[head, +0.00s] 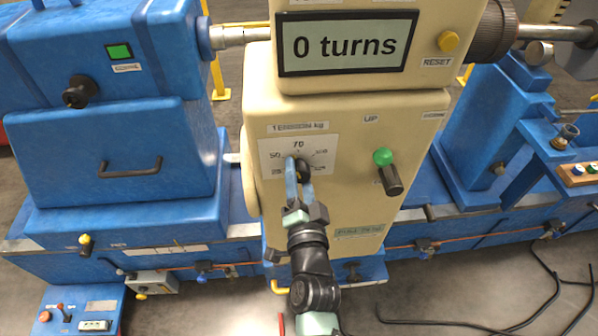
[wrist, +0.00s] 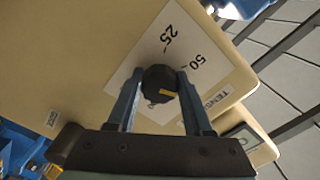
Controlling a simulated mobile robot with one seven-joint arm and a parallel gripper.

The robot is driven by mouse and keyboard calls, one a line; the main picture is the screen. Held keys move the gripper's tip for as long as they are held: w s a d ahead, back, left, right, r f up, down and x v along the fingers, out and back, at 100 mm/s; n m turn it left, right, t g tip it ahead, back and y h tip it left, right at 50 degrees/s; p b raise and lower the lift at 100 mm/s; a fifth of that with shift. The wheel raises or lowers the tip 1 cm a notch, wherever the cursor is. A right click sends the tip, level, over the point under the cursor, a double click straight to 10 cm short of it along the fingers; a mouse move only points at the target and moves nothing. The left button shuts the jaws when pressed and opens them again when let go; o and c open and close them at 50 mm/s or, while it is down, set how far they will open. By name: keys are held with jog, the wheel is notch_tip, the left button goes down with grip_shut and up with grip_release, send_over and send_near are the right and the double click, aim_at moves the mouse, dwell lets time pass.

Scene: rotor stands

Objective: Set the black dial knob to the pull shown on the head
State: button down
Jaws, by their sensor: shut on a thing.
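The black dial knob (head: 304,168) sits on a white scale plate (head: 325,150) marked "TENSION kg" on the cream head. In the wrist view the knob (wrist: 158,80) is between the two blue fingers, with a short yellow mark on its lower right part. My gripper (wrist: 155,78) is shut on the knob; in the head view my gripper (head: 298,168) covers part of it. The numbers 25 and 50 read clearly in the wrist view, and 70 tops the scale in the head view. The fingers hide which number the mark faces. A green pull label (head: 358,231) is too blurred to read surely.
A display (head: 346,44) above reads "0 turns", with a yellow RESET button (head: 448,41) beside it. Blue machine housings flank the head, and black cables (head: 470,321) lie on the floor at right.

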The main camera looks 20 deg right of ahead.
jog(key=shift+m+p, duration=0.3)
jog(key=shift+m, duration=1.8)
jog(key=shift+c, duration=1.5)
grip_release()
jog(key=b+v, duration=0.3)
jog(key=v, duration=1)
